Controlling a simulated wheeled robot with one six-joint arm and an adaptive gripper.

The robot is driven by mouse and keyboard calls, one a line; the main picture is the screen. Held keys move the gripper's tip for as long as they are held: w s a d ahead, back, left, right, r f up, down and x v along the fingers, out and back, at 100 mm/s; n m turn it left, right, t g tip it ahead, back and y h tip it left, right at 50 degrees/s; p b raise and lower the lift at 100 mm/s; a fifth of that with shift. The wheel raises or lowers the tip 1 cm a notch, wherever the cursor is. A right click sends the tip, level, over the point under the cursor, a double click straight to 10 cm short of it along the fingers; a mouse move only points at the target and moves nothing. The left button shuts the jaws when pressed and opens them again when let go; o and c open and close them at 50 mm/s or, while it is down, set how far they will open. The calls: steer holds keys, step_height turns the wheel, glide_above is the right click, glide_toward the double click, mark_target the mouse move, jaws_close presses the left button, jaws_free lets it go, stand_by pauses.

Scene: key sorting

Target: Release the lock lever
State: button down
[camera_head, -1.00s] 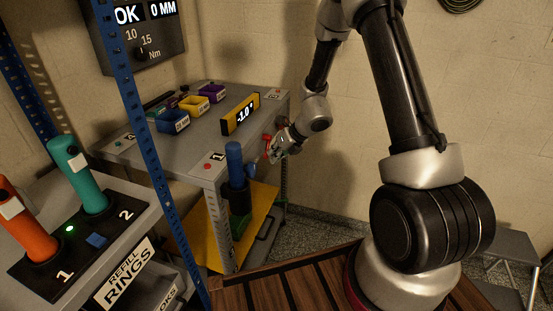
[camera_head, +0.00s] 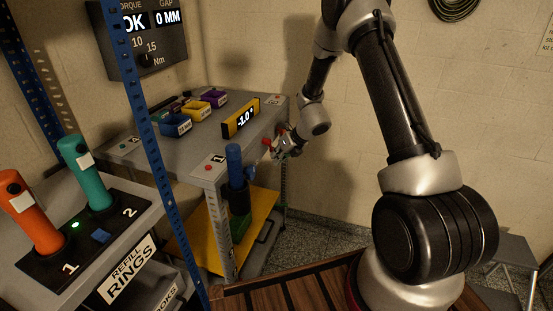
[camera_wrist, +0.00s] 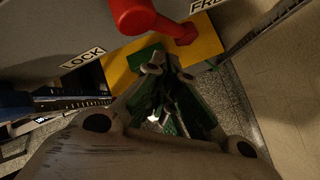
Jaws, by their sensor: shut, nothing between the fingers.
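The red lock lever (camera_wrist: 178,28) shows at the top of the wrist view, on the side of the grey table. It lies between a LOCK label (camera_wrist: 83,58) on the left and a partly cut-off label starting "FR" (camera_wrist: 203,5) on the right. In the head view only a small red part of the lever (camera_head: 267,141) shows, at the table's right edge. My gripper (camera_head: 277,149) is beside it there. In the wrist view my gripper (camera_wrist: 163,68) is shut and empty, its fingertips just below the lever; I cannot tell whether they touch it.
The grey table (camera_head: 180,150) carries coloured bins (camera_head: 174,125) and a yellow display reading -1.0 (camera_head: 241,118). A blue-handled tool (camera_head: 234,160) stands at its front corner. A blue rack post (camera_head: 146,130) is nearer. The floor right of the table is open.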

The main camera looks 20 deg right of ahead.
steer(key=shift+r, duration=0.8)
steer(key=shift+d, duration=0.1)
